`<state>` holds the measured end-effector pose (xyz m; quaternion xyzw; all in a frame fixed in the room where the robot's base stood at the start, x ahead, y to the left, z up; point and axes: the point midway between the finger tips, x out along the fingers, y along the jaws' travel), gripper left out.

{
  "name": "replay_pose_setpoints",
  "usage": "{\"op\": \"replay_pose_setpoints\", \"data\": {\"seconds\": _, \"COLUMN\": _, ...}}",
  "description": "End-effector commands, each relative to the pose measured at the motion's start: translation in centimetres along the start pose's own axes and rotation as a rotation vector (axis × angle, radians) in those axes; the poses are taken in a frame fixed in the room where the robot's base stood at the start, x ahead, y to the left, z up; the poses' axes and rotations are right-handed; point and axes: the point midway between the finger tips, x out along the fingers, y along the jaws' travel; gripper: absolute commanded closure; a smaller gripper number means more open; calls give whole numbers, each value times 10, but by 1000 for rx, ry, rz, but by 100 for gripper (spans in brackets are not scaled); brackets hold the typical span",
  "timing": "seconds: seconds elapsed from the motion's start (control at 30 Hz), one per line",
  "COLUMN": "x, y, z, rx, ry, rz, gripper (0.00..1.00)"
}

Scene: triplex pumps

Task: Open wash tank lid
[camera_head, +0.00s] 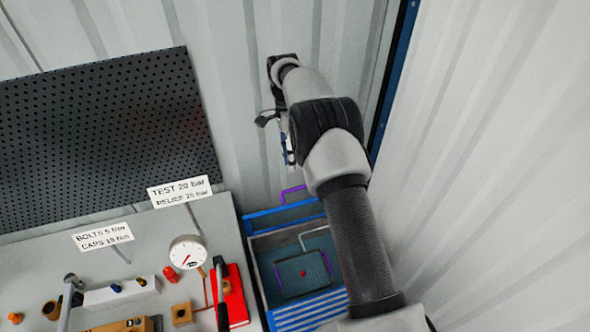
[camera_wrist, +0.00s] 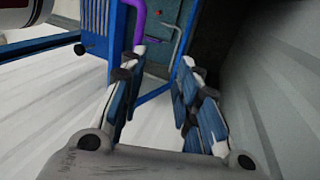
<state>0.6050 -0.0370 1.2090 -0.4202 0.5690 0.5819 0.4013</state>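The wash tank (camera_head: 257,267) is a blue-trimmed box at the lower middle of the head view. Its teal interior shows, so its top is at least partly uncovered. A blue panel (camera_head: 285,215), apparently the raised lid, stands along its back edge, with a purple handle (camera_head: 292,191) above it. In the wrist view the purple handle (camera_wrist: 139,22) is close to the left fingertip; I cannot tell whether they touch. My gripper (camera_wrist: 165,58) is open, with a clear gap between its blue-padded fingers. In the head view my gripper (camera_head: 288,160) points down above the handle, partly hidden by my arm.
Inside the tank are a dark-framed tray with a red knob (camera_head: 303,273) and a grey bent pipe (camera_head: 318,231). A workbench (camera_head: 50,265) with a gauge (camera_head: 187,252) and parts lies left. Corrugated walls stand close behind and right.

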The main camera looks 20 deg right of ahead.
Motion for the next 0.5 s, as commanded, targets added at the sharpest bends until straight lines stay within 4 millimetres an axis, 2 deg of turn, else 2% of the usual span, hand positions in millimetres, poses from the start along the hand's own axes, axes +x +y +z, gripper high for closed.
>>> {"op": "replay_pose_setpoints", "data": {"seconds": 0.1, "x": -15, "y": 1, "z": 0, "rx": 0, "ry": 1, "rz": -2, "gripper": 70}}
{"op": "replay_pose_setpoints", "data": {"seconds": 0.2, "x": -22, "y": 2, "z": 0, "rx": 0, "ry": 1, "rz": -1, "gripper": 70}}
{"op": "replay_pose_setpoints", "data": {"seconds": 0.5, "x": -24, "y": 3, "z": 0, "rx": 0, "ry": 1, "rz": -1, "gripper": 70}}
